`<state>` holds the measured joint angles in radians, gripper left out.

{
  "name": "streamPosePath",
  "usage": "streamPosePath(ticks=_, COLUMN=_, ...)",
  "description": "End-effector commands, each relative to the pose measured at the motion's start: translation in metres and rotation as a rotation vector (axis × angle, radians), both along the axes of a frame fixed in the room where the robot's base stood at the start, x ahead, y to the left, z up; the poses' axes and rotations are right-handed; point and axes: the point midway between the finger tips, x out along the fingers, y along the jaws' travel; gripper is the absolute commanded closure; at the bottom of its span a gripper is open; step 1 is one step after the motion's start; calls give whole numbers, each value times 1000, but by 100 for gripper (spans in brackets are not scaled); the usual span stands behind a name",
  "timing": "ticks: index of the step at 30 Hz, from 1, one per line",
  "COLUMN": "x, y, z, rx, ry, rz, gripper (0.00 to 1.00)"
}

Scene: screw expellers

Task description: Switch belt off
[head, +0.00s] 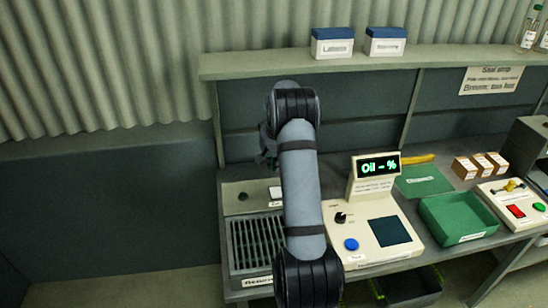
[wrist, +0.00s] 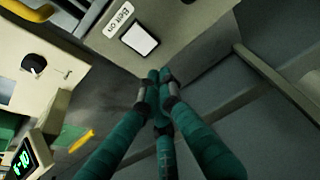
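The belt switch (wrist: 138,38) is a white rocker in a dark frame on a pale panel, with a label reading "Belt on" (wrist: 118,20) beside it in the wrist view. My gripper (wrist: 159,80) has teal fingers whose tips are drawn together just below the switch in the picture, with nothing visible between them. The tips look apart from the switch, but the depth gap is hard to judge. In the head view my gripper (head: 267,159) is mostly hidden behind my arm. A small white patch (head: 275,192) below it, partly covered by the arm, may be the switch.
A slatted grate (head: 255,242) lies at the bench's left. A cream scale (head: 368,226) with an "Oil - %" display (head: 378,166) stands right of my arm. A green tray (head: 458,217) and brown boxes (head: 480,165) are farther right. A shelf (head: 400,62) runs above the bench.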

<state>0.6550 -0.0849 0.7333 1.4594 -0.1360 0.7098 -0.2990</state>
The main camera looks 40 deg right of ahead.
Motion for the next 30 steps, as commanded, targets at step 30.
streamPosePath(ticks=30, x=-3, y=2, z=24, rx=4, ry=5, rz=0, gripper=100)
